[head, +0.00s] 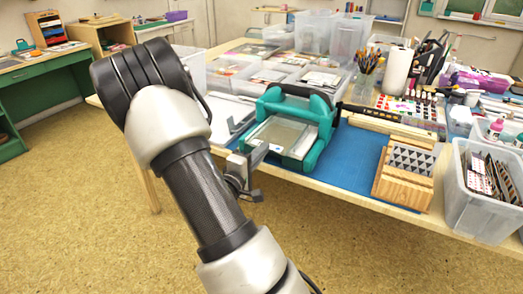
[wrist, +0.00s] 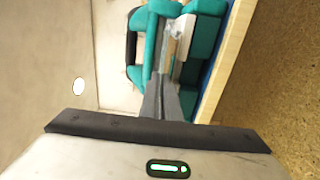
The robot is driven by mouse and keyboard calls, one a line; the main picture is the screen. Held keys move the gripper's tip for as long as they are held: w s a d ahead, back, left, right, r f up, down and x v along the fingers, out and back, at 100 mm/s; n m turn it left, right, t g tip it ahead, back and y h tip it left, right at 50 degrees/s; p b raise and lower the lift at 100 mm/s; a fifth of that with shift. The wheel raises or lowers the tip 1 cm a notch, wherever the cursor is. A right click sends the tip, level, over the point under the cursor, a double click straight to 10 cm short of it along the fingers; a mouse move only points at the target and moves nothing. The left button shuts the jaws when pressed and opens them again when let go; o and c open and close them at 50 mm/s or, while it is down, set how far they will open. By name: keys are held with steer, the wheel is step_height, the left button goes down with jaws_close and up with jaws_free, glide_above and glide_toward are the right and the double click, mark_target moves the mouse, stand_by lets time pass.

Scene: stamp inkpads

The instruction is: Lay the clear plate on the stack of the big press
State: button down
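The big press (head: 318,115) is teal and stands open on the blue mat, with its handle frame raised at the back. The clear plate (head: 277,133) lies flat over the press bed, above the stack, which is mostly hidden under it. My gripper (head: 256,158) is at the plate's near left edge, its fingers close together on that edge. In the wrist view, my gripper's dark fingers (wrist: 163,98) point at the press (wrist: 205,35), and the plate (wrist: 180,38) shows between its teal sides. I cannot tell whether the plate touches the stack.
A wooden block rack with a triangle-patterned top (head: 408,165) stands on the blue mat (head: 350,160) to the right. A clear bin of stamps (head: 485,200) is at the right table edge. Clear boxes (head: 300,75) fill the back. Mat between press and rack is free.

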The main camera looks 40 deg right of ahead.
steer(key=shift+d+f, duration=0.1)
steer(key=shift+f, duration=0.15)
steer(key=shift+f, duration=0.4)
stand_by(0.8)
steer(key=c, duration=1.9)
jaws_free()
steer(key=shift+v, duration=2.55)
steer(key=p+v, duration=0.2)
steer(key=v, duration=1.5)
steer(key=shift+a, duration=0.2)
